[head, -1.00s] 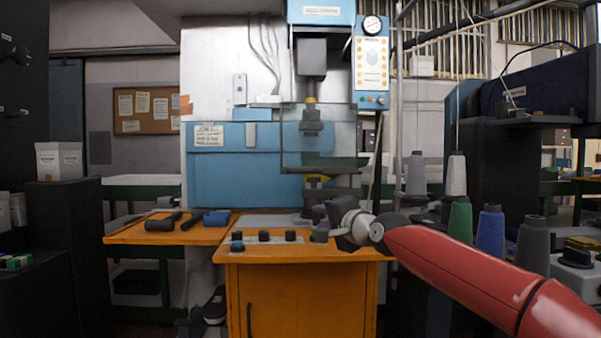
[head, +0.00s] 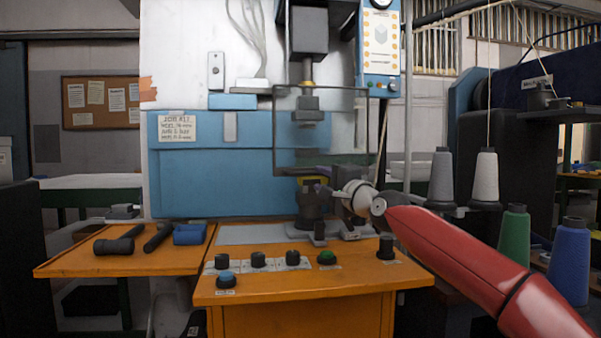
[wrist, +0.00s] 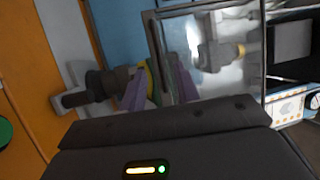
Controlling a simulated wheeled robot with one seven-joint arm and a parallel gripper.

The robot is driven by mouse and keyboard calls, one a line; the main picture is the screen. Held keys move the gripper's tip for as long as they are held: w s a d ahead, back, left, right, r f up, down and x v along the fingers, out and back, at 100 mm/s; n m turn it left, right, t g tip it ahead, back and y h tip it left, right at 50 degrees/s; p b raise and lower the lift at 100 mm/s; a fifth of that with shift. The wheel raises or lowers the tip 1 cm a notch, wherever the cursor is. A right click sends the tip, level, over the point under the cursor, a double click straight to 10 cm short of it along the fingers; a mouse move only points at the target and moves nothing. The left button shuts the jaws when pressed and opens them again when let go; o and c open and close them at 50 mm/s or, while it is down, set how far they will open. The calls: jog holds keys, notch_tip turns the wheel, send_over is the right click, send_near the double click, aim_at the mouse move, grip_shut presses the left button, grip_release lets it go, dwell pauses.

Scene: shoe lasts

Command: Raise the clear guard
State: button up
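The clear guard (head: 345,130) is a see-through panel with a thin dark frame, hanging in front of the press head; it looks lowered. In the wrist view the guard (wrist: 215,60) shows turned on its side at upper right, its dark lower bar running beside my fingers. My gripper (head: 320,191) is just below the guard's bottom edge in the head view. Whether a finger touches the guard's bar I cannot tell.
The orange bench (head: 310,285) carries black knobs, a blue knob (head: 226,280) and a green knob (head: 327,258). A dark clamp-like post (head: 308,215) stands under the guard. Thread cones (head: 485,180) stand at right, close to my arm. Dark-handled tools (head: 120,243) lie at left.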

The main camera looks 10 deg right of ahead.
aim_at(308, 174)
jog(key=p+x, duration=0.2)
jog(key=x, duration=0.3)
jog(key=shift+w+a+r, duration=0.2)
jog(key=shift+w, duration=0.05)
jog(key=shift+w+a+f+p, duration=0.1)
jog(key=shift+w+a+p, duration=0.1)
jog(key=shift+w+p, duration=0.35)
jog(key=shift+w, duration=0.1)
jog(key=shift+c, duration=0.2)
grip_shut()
